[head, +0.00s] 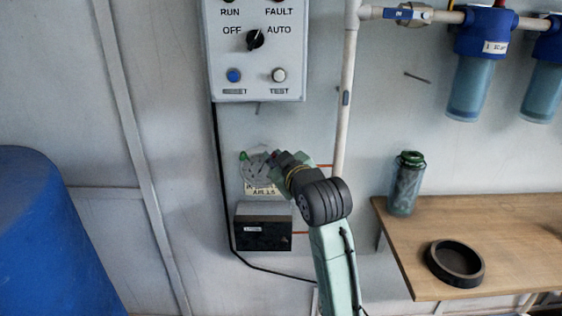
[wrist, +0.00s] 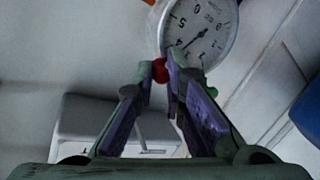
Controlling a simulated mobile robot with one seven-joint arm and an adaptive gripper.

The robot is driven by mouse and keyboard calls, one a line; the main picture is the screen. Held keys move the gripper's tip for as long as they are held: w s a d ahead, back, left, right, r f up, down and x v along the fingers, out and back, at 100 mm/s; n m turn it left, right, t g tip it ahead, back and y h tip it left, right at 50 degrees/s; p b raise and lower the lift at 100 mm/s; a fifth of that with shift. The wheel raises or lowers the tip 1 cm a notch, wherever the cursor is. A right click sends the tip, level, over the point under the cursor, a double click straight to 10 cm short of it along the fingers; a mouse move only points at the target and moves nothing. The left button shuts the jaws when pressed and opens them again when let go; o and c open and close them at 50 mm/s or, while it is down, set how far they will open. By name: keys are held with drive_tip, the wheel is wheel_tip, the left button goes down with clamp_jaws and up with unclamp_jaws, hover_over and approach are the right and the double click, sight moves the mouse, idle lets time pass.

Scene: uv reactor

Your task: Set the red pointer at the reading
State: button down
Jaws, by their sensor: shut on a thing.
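A round white gauge (head: 257,170) hangs on the wall, partly hidden by my gripper in the head view. In the wrist view the gauge (wrist: 208,28) shows tilted, with a dark needle pointing near the 4. The red pointer (wrist: 160,70) shows as a red knob at the gauge's rim, between my fingertips. My gripper (wrist: 160,73) is shut on this knob. In the head view my gripper (head: 272,158) is at the gauge's right side. A label (head: 262,189) below the gauge appears to read "AIR 2.5". The pointer's exact reading cannot be told.
A control box (head: 255,80) is on the wall above the gauge, and a dark box (head: 263,232) is below it. A vertical pipe (head: 347,110) runs to the right. A wooden shelf (head: 510,235) carries a bottle (head: 405,185) and a black ring-shaped dish (head: 455,262).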

drive_tip(key=shift+a+r+n, duration=0.1)
drive_tip(key=shift+a+n, duration=0.6)
drive_tip(key=c, duration=1.6)
unclamp_jaws()
drive_tip(key=shift+h, duration=0.4)
drive_tip(key=shift+c, duration=0.2)
drive_tip(key=shift+d+r, duration=0.1)
drive_tip(key=v, duration=1.2)
